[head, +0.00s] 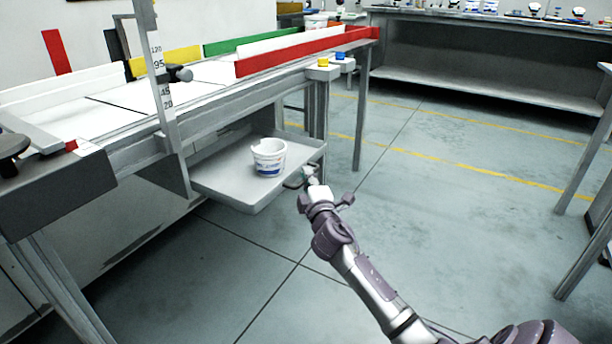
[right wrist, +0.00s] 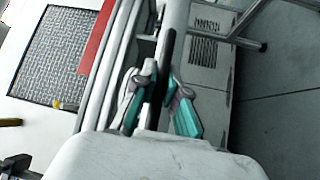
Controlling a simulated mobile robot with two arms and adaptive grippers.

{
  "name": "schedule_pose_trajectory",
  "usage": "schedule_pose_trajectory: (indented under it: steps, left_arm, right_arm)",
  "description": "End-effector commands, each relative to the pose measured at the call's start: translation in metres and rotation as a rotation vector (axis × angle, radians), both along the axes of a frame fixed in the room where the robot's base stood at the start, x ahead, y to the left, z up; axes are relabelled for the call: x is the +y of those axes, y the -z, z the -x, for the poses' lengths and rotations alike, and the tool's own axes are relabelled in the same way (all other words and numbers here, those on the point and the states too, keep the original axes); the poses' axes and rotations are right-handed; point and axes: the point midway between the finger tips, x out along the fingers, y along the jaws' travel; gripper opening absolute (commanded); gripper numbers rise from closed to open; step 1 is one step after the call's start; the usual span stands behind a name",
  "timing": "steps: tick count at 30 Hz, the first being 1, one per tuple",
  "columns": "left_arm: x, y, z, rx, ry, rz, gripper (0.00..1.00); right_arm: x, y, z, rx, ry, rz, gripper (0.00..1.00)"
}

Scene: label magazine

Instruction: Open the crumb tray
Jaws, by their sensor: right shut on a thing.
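The crumb tray (head: 225,178) is a shallow grey tray under the left workbench. It sticks out from below the bench top, its inside in plain view. A white tub with a blue label (head: 268,158) stands upright in it. My right gripper (head: 309,178) is at the handle (head: 293,182) on the tray's right end. In the right wrist view, its teal-padded fingers (right wrist: 160,105) lie on both sides of a dark bar and are shut on the handle. The exact contact is partly hidden. My left gripper is not in view.
The workbench (head: 75,172) above the tray carries an upright measuring post (head: 158,85) and coloured rails. A bench leg (head: 361,125) stands behind the gripper. The floor (head: 450,220) to the right is clear.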

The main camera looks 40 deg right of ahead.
Motion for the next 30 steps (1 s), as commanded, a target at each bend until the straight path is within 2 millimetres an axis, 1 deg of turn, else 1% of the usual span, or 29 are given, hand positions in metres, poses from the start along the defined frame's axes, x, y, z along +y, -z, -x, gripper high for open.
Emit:
schedule_pose_trajectory:
  steps: [6, 7, 9, 11, 19, 22, 26, 30]
  left_arm:
    - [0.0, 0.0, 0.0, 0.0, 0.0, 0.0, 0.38]
    - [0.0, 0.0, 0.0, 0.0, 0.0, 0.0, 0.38]
    - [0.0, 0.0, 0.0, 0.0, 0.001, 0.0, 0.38]
    - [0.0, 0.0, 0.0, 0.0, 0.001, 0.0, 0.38]
    - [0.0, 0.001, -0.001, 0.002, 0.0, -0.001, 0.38]
    - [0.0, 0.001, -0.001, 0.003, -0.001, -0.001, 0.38]
    - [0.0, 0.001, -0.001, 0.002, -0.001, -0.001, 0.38]
    - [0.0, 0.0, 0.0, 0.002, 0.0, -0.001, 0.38]
  right_arm:
    - [0.001, 0.001, 0.0, 0.001, -0.002, -0.001, 0.0]
    - [0.001, 0.001, 0.0, 0.001, -0.002, -0.001, 0.16]
    - [0.001, 0.001, 0.0, 0.002, -0.002, 0.0, 0.28]
    - [0.001, 0.001, 0.0, 0.002, -0.002, 0.0, 0.37]
    - [0.0, 0.0, 0.0, 0.001, -0.001, 0.0, 0.37]
    - [0.002, 0.001, 0.004, 0.001, -0.001, 0.0, 0.37]
    - [0.009, 0.005, 0.02, 0.003, -0.001, -0.001, 0.37]
    - [0.021, 0.009, 0.047, 0.003, -0.003, -0.003, 0.37]
